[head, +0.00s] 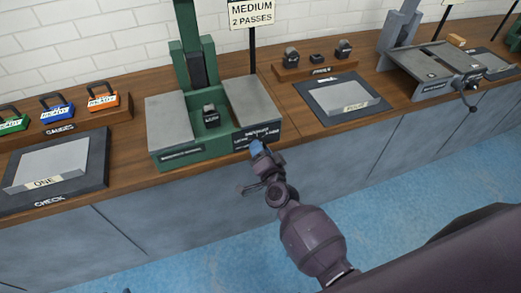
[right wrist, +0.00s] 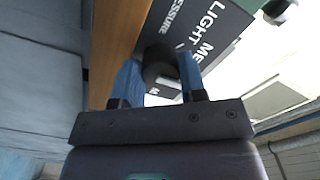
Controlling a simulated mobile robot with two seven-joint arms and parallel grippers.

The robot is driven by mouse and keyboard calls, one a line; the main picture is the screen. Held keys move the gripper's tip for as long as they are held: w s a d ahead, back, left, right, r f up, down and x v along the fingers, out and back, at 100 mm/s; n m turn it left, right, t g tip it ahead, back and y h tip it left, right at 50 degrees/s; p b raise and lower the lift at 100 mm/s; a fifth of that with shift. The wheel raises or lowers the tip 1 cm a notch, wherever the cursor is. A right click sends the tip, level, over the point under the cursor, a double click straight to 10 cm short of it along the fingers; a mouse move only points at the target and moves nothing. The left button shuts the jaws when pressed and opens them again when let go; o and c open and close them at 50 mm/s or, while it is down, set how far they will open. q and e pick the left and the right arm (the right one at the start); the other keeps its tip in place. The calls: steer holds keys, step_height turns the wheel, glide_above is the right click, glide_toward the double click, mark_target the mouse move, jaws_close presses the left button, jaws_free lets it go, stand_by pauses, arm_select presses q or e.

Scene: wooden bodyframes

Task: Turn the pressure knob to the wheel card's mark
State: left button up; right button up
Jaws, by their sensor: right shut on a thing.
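My right gripper (head: 257,148) is at the front right edge of the green machine (head: 185,152). In the right wrist view its blue fingers (right wrist: 160,75) stand on both sides of the dark round pressure knob (right wrist: 158,62) and are shut on it. The dark panel (right wrist: 205,30) beside the knob carries the words PRESSURE, LIGHT and part of a word starting ME. The knob's pointer is hidden, so I cannot tell its setting. A card (head: 251,14) on a post behind the machine reads MEDIUM, 2 PASSES. My left gripper is not in view.
The wooden bench (head: 290,105) runs along a white brick wall. To the left are a CHECK tray (head: 95,175) and green, blue and orange tagged blocks (head: 103,101). To the right are a tray (head: 373,110), a rack of dark blocks (head: 305,70) and a grey machine (head: 415,65).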

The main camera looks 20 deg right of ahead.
steer(key=o, duration=0.9)
steer(key=s, duration=1.1)
steer(key=shift+d, duration=0.2)
steer(key=shift+w, duration=0.1)
steer(key=s+d+f+n+g, duration=0.2)
steer(key=s+d+n, duration=0.1)
steer(key=s, duration=0.2)
steer(key=s+d+f+n+g, duration=0.2)
steer(key=s+d+n, duration=0.2)
steer(key=s, duration=0.2)
steer(key=s+d+f+n+g, duration=0.2)
steer(key=s+d+f+n, duration=0.1)
steer(key=s+n, duration=0.1)
steer(key=shift+s+d+g+h, duration=0.3)
steer(key=shift+s+g+h, duration=0.1)
steer(key=shift+s, duration=0.3)
